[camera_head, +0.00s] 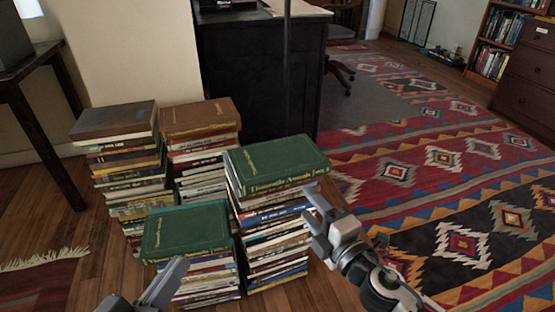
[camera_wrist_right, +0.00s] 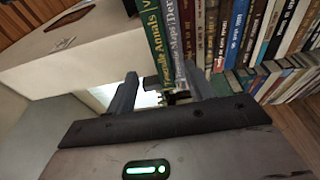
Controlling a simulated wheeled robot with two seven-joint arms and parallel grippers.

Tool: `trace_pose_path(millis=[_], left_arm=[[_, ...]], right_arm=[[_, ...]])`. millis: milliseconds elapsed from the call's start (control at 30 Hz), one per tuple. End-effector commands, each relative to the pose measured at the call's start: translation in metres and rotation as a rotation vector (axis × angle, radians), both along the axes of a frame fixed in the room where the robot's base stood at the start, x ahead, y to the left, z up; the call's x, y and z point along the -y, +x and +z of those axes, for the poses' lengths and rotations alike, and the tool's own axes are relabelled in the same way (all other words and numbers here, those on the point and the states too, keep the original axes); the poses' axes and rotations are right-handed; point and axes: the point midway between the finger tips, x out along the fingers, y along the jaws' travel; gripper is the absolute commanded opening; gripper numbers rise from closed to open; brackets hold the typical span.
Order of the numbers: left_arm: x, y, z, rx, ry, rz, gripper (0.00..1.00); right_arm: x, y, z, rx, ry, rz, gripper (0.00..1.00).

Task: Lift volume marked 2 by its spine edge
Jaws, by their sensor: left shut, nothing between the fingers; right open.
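A large green book (camera_head: 277,164) with gold lettering lies flat on top of the taller front stack. A second green book (camera_head: 186,232) lies on the shorter front-left stack. No number 2 is legible on either. My right gripper (camera_head: 312,215) is open, just right of the taller stack near its top. In the right wrist view its fingers (camera_wrist_right: 160,72) frame the ends of a green spine reading Annals (camera_wrist_right: 153,38) and the spine beside it; contact cannot be told. My left gripper (camera_head: 168,278) is shut and empty, near the front of the shorter stack.
Two more stacks stand behind, topped by a dark brown book (camera_head: 115,120) and a brown book (camera_head: 199,117). A black desk (camera_head: 258,80) stands behind the stacks. A patterned rug (camera_head: 440,180) covers open floor at right.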

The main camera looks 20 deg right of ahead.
Motion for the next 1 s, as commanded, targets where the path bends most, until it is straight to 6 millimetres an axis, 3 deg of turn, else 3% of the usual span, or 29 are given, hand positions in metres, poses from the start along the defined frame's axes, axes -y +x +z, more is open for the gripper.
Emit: trace_pose_path(millis=[133, 433, 700, 1000], left_arm=[[-0.001, 0.0, -0.001, -0.001, 0.013, 0.001, 0.0], [-0.001, 0.0, -0.002, -0.002, 0.016, 0.003, 0.0], [0.0, 0.0, -0.004, -0.005, 0.0, -0.001, 0.0], [0.0, 0.0, 0.002, 0.008, -0.012, -0.001, 0.0]], right_arm=[[-0.006, 0.027, 0.001, 0.002, 0.0, 0.0, 0.53], [-0.011, 0.051, 0.001, 0.002, -0.001, 0.001, 0.53], [-0.016, 0.088, 0.001, 0.001, 0.0, -0.001, 0.53], [-0.018, 0.093, 0.001, -0.001, 0.001, 0.0, 0.53]])
